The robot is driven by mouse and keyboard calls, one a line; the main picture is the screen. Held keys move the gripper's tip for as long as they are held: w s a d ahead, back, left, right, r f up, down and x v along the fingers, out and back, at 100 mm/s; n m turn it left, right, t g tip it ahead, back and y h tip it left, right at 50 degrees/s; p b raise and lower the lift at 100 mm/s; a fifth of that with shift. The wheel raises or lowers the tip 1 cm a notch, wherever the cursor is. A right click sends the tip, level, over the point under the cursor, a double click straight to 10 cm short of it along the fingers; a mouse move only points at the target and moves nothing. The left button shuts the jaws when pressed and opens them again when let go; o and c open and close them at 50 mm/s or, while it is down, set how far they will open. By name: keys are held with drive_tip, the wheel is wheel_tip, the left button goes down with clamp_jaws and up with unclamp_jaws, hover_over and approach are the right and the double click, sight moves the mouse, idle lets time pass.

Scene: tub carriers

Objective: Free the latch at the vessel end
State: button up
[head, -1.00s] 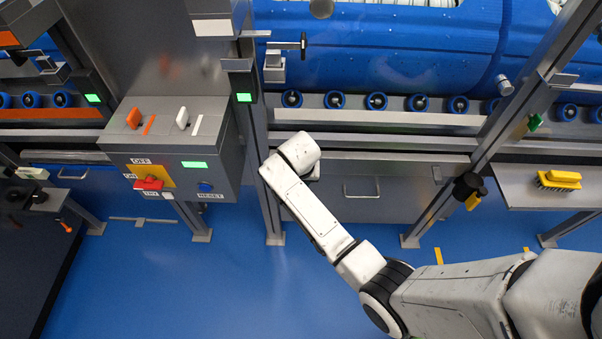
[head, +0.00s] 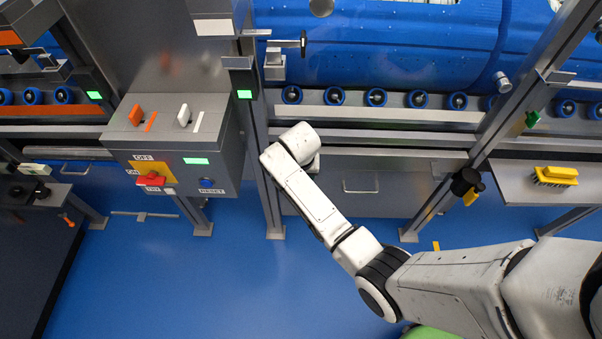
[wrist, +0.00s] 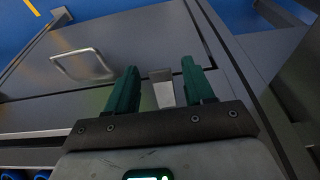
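The vessel looks to be the long blue tub (head: 400,45) lying on rollers at the back. A metal block with a rod and a black cross handle (head: 303,43) stands at its left end; it may be the latch, but I cannot tell for sure. In the head view my gripper is hidden behind the white end of my arm, in front of the grey panel below the rollers. In the wrist view my gripper (wrist: 160,75) is open, with two green fingers apart. A small metal tab (wrist: 163,92) shows between the fingers; I cannot tell whether they touch it.
A grey panel with a bar handle (head: 360,186) lies beside my wrist; the handle (wrist: 82,65) also shows in the wrist view. A control box (head: 172,150) stands left, beyond an upright post (head: 262,150). A yellow brush (head: 556,175) lies on the right shelf.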

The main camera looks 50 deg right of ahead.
drive_tip(key=shift+r, duration=0.1)
drive_tip(key=v, duration=1)
drive_tip(key=shift+r+p, duration=0.3)
drive_tip(key=shift+p, duration=0.15)
drive_tip(key=shift+a, duration=0.1)
idle(0.3)
drive_tip(key=s+a+f+n+y, duration=0.1)
drive_tip(key=s+a+n, duration=0.4)
drive_tip(key=s, duration=0.6)
drive_tip(key=s+a+f+n+y, duration=0.1)
drive_tip(key=s+a+n, duration=0.4)
drive_tip(key=s, duration=0.7)
drive_tip(key=shift+a+f+g, duration=0.25)
drive_tip(key=shift+f+g, duration=0.05)
drive_tip(key=shift+g, duration=0.1)
